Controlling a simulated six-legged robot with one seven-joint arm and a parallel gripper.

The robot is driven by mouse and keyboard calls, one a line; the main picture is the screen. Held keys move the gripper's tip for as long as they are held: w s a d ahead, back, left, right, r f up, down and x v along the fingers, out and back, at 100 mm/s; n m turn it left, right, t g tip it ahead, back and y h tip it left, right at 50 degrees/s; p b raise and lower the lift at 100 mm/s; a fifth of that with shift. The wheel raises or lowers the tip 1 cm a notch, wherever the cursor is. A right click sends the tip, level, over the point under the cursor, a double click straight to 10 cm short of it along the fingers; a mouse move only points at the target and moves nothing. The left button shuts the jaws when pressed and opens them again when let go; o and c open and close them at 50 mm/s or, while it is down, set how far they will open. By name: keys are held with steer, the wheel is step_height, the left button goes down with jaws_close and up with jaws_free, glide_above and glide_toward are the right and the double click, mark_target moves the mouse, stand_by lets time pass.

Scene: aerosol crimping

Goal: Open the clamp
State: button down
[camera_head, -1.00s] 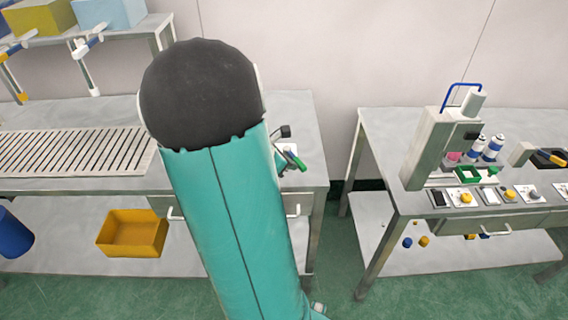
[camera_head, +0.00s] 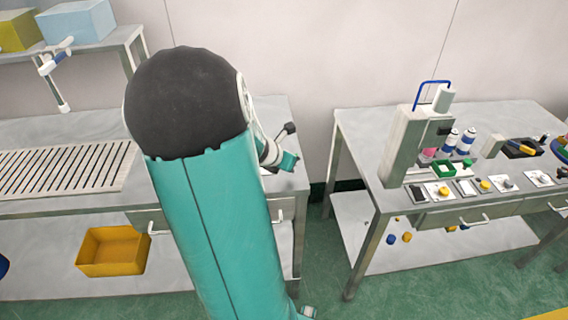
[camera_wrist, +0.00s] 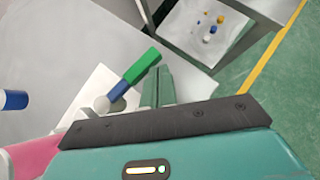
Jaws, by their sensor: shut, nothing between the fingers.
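In the wrist view, a green and blue bar (camera_wrist: 134,76), which looks like the clamp's handle, lies slantwise over a white plate (camera_wrist: 97,84). A pale round knob (camera_wrist: 101,104) sits by its lower end. My gripper (camera_wrist: 158,72) is shut and empty, with its fingers just right of the bar; I cannot tell whether they touch it. In the head view, my gripper (camera_head: 289,162) is over the right end of the left bench, partly behind my arm. A dark part (camera_head: 290,128) shows just behind it. The handle is not clear in that view.
The left bench (camera_head: 60,130) carries a slatted section, with a yellow bin (camera_head: 113,250) below. A gap separates it from the right bench (camera_head: 350,130), which holds a press (camera_head: 415,140), bottles and several small parts. A blue and white cylinder (camera_wrist: 14,99) lies left in the wrist view.

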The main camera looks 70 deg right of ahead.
steer(key=shift+d, duration=0.7)
stand_by(0.5)
